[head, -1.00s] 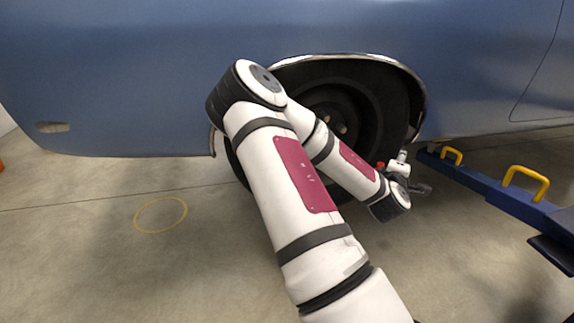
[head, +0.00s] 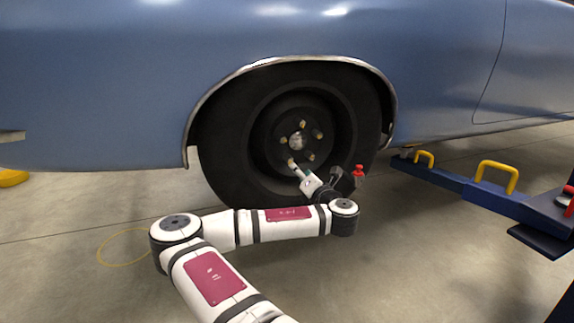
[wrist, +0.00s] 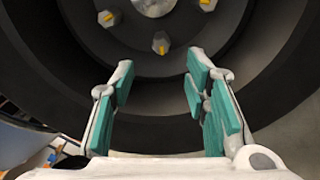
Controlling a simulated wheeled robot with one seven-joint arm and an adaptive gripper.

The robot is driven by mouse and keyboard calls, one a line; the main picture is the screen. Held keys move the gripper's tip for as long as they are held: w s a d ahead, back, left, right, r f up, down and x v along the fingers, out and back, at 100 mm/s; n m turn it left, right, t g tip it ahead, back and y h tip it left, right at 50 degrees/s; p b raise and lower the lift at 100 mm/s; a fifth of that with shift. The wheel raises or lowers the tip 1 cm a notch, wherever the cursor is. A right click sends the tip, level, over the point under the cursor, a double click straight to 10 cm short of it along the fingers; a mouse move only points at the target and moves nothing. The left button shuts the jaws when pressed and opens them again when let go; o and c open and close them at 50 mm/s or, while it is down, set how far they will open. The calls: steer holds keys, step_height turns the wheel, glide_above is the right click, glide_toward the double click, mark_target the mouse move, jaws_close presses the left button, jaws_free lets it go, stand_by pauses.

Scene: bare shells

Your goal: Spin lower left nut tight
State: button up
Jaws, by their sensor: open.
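The wheel hub (head: 297,142) carries several studs with nuts that have yellow marks. The lower left nut (head: 291,162) sits on the lower left of the hub, partly covered by a fingertip in the head view. My gripper (head: 295,171) is just below it, reaching up from the lower right. In the wrist view my gripper (wrist: 161,65) is open, with teal pads apart and nothing between them. One grey nut with a yellow mark (wrist: 161,43) lies just beyond the fingertips, roughly centred between them; it appears to be the lower left one.
Two other nuts show in the wrist view, at upper left (wrist: 108,18) and upper right (wrist: 207,4). The black tire (head: 225,165) surrounds the hub under the blue car's fender (head: 120,90). A blue lift arm with yellow handles (head: 495,200) stands to the right.

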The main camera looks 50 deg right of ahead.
mark_target(291, 161)
steer(key=b+x, duration=0.3)
steer(key=x, duration=0.7)
steer(key=shift+w+d, duration=0.15)
steer(key=shift+d, duration=0.15)
steer(key=shift+c, duration=0.2)
jaws_close()
